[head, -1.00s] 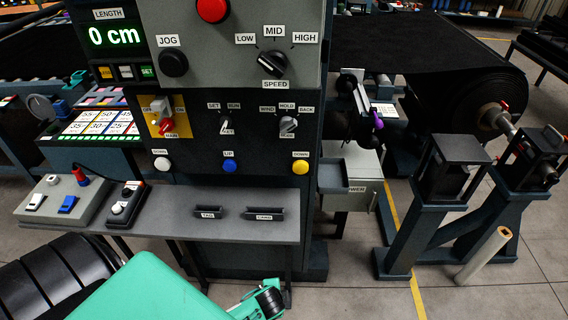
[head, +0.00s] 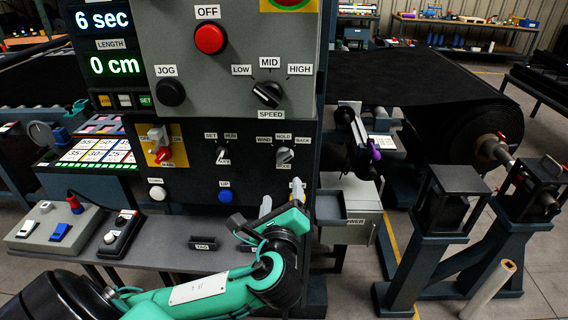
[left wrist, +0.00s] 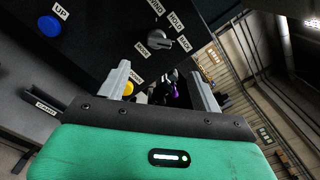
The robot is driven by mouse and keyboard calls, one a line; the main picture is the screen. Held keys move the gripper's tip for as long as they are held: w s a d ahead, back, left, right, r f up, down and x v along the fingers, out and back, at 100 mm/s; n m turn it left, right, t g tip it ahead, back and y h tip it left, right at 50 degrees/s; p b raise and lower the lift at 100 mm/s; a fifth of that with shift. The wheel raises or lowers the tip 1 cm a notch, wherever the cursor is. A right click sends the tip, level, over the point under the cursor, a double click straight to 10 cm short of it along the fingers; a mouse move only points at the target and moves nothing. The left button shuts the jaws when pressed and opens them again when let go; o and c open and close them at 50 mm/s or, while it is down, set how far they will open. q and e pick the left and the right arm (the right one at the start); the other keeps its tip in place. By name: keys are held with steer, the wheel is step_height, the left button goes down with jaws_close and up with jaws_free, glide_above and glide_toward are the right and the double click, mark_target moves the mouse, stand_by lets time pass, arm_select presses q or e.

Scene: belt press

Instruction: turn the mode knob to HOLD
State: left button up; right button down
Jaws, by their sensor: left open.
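The grey mode knob (head: 285,155) is on the dark panel below the WIND, HOLD and BACK labels. It also shows in the left wrist view (left wrist: 160,40), where its grip appears turned towards BACK. The HOLD label (head: 284,137) sits above the knob, between the other two. My left gripper (head: 282,198) is open and empty, below the knob and apart from it. In the left wrist view its two fingers (left wrist: 160,85) stand wide apart, with the knob beyond them. My right gripper is not in view.
A yellow button (left wrist: 129,88) lies beyond the left gripper's fingers, mostly hidden in the head view. The blue UP button (head: 225,196) and the set/run switch (head: 221,155) are to the left. A shelf (head: 150,240) juts out below. A grey tray (head: 331,208) stands at the right.

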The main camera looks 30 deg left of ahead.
mark_target(284, 159)
arm_select(q)
steer(key=p+x, duration=0.3)
steer(key=x, duration=0.8)
steer(key=shift+w, duration=0.15)
steer(key=shift+w+a, duration=0.25)
steer(key=shift+w, duration=0.2)
steer(key=c, duration=1)
